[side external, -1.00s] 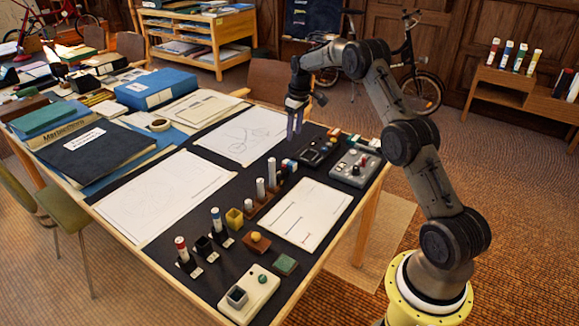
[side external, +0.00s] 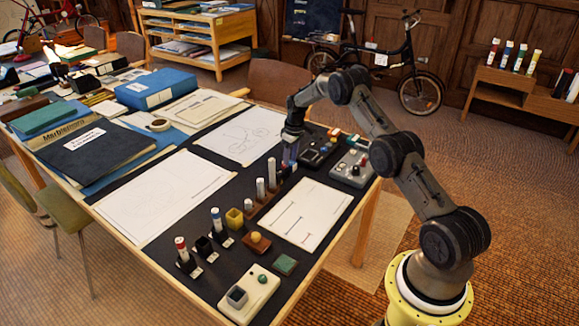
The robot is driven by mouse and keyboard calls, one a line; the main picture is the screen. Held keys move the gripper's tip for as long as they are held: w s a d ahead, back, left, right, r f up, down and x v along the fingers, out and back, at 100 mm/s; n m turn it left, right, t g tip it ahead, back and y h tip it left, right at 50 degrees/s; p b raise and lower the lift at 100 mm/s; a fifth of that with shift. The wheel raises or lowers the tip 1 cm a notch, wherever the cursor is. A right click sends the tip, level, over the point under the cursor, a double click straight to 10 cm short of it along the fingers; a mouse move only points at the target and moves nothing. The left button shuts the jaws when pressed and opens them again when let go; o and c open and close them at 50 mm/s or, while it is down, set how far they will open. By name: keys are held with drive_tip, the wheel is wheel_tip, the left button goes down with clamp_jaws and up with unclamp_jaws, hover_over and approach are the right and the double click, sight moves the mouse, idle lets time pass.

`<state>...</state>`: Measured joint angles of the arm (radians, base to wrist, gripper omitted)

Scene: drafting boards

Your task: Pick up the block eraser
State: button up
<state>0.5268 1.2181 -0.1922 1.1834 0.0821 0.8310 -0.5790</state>
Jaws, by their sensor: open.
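My gripper (side external: 290,162) is open, fingers pointing down, low over the dark mat at the back middle of the table. A small light-and-dark block (side external: 285,172) lies right at its fingertips, largely hidden by them. It may be the block eraser, but it is too small and covered to be sure. I cannot tell whether the fingers are around it or just above it. A flat green block (side external: 286,264) lies at the front right of the mat, well away from my gripper.
Upright white cylinders (side external: 260,189) stand in a row just left of my gripper. A black device (side external: 318,151) and a grey control box (side external: 350,167) are close on its right. A white sheet (side external: 305,215) lies flat in front.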

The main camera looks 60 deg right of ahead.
drive_tip(key=shift+f, duration=0.25)
clamp_jaws()
drive_tip(key=shift+r, duration=0.2)
drive_tip(key=shift+w+r, duration=0.1)
drive_tip(key=shift+r, duration=0.15)
wheel_tip(320, 180, up, 2)
drive_tip(key=shift+r, duration=0.1)
drive_tip(key=s+a+r, duration=0.6)
drive_tip(key=s+r, duration=0.4)
drive_tip(key=s, duration=0.2)
drive_tip(key=shift+s+a, duration=0.2)
drive_tip(key=shift+a, duration=0.2)
